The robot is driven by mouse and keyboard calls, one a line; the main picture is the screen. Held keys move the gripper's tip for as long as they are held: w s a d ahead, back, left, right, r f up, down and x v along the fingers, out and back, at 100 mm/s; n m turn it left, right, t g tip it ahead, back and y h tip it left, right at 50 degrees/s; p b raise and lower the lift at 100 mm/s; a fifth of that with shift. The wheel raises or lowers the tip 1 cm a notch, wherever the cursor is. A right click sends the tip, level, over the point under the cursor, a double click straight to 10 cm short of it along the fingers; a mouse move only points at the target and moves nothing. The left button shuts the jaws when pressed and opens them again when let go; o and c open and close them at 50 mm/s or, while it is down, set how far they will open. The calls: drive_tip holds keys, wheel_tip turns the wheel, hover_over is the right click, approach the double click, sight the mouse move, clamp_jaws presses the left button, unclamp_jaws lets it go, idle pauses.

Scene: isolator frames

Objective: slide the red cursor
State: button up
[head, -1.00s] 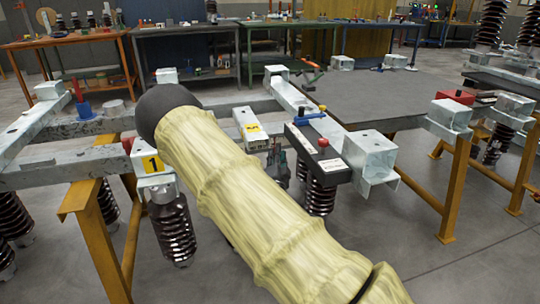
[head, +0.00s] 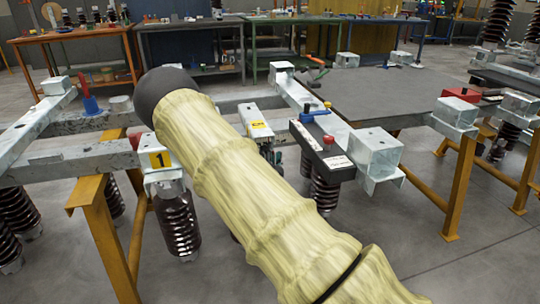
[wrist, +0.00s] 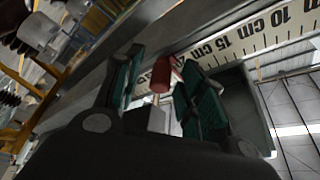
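The red cursor (head: 328,139) shows in the head view as a small red knob on a dark bar (head: 316,152) with white labels. In the wrist view a red cylinder (wrist: 161,76), which looks like the cursor's handle, appears between the green-padded fingers of my gripper (wrist: 163,88). A gap shows beside the cylinder, so the fingers look open; contact is not visible. A white scale strip (wrist: 235,40) marked in cm runs behind them. In the head view my gripper is mostly hidden behind my pale-sleeved arm, left of the bar.
A metal frame on yellow legs (head: 100,235) carries ribbed dark insulators (head: 177,224). A blue-handled tool (head: 314,115) lies by the bar's far end. A grey tabletop (head: 385,90) stands behind, to the right. Open floor is at the front right.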

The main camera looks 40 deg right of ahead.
drive_tip(key=shift+a, duration=0.1)
drive_tip(key=v, duration=1.1)
drive_tip(key=shift+s+a, duration=0.25)
drive_tip(key=shift+s, duration=0.05)
drive_tip(key=shift+f, duration=0.1)
